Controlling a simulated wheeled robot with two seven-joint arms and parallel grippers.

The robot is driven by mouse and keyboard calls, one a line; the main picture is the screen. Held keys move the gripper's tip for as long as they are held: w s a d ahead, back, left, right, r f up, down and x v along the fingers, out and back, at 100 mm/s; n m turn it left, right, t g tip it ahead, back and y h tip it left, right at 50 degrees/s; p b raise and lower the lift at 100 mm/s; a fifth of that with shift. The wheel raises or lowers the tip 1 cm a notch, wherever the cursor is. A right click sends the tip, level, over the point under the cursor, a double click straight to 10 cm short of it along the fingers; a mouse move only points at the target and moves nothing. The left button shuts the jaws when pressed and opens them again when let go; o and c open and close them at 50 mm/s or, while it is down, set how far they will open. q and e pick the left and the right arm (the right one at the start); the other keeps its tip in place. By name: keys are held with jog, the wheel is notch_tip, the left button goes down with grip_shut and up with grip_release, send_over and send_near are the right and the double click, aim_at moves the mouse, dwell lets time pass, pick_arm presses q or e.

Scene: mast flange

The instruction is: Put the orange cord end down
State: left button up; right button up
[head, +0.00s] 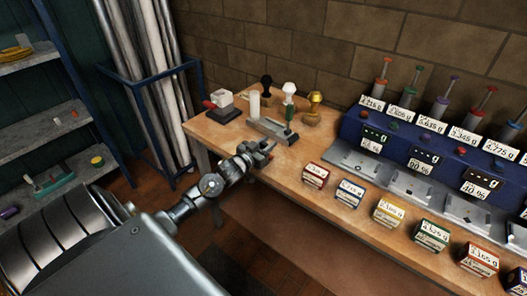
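My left gripper (262,152) reaches in from the left, over the front left edge of the wooden bench (268,176). Its fingers are small and dark here, and I cannot tell whether they are apart or shut on something. I cannot make out an orange cord end in or near the fingers, or anywhere else in the view. My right gripper is not in view.
Several coloured labelled boxes (315,176) line the bench's front edge, right of the gripper. Behind them is a blue console (395,138) with scales and displays. Stamp-like pieces (266,86) stand at the back left. A blue rack of poles (152,72) and shelves (40,115) are left.

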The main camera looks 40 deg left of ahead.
pick_arm(q)
jog(key=c, duration=0.3)
jog(key=shift+r, duration=0.15)
jog(key=shift+c, duration=0.2)
jog(key=shift+r, duration=0.35)
notch_tip(320, 180, up, 2)
jog(key=shift+r+b, duration=0.1)
jog(key=shift+b, duration=0.35)
jog(key=s+d+r, duration=0.8)
jog(key=s+r, duration=0.2)
jog(key=s, duration=0.1)
jog(key=shift+s+d+b, duration=0.15)
jog(key=shift+s+b, duration=0.05)
jog(key=shift+b, duration=0.2)
